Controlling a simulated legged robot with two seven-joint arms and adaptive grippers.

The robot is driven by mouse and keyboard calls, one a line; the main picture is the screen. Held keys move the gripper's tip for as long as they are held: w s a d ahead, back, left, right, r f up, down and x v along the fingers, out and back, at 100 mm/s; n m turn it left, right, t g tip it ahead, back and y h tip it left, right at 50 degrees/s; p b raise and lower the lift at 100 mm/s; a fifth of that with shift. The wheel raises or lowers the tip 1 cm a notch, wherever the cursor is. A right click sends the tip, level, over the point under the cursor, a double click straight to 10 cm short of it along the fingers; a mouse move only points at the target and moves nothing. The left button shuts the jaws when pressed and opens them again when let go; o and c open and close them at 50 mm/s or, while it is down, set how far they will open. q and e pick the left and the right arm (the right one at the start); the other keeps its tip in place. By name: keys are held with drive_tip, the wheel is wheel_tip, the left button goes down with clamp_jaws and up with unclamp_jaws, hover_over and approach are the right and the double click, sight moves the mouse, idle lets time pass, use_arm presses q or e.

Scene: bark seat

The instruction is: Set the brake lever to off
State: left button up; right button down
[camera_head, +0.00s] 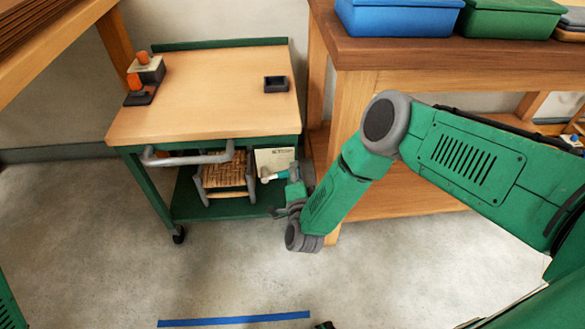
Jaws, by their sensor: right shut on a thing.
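A green-framed wheeled cart with a pale wooden top (212,100) stands at the middle left. A cream panel (275,158) with small, unreadable writing is at its right front, below the top. The brake lever (268,175), a small light-coloured handle with teal, sticks out at the panel's lower part. My right gripper (283,178) is at the lever, shut on it; my own fingers partly hide the contact. The lever's exact setting is too small to read. My left gripper is not in view.
A wooden bench (345,110) stands close right.

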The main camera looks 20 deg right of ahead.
drive_tip(key=shift+d+f+m+b, duration=0.15)
drive_tip(key=shift+f+m+b, duration=0.2)
drive_tip(key=shift+f+m, duration=0.35)
drive_tip(key=shift+s+f, duration=0.1)
drive_tip(key=c, duration=1.4)
unclamp_jaws()
drive_tip(key=shift+v, duration=5.95)
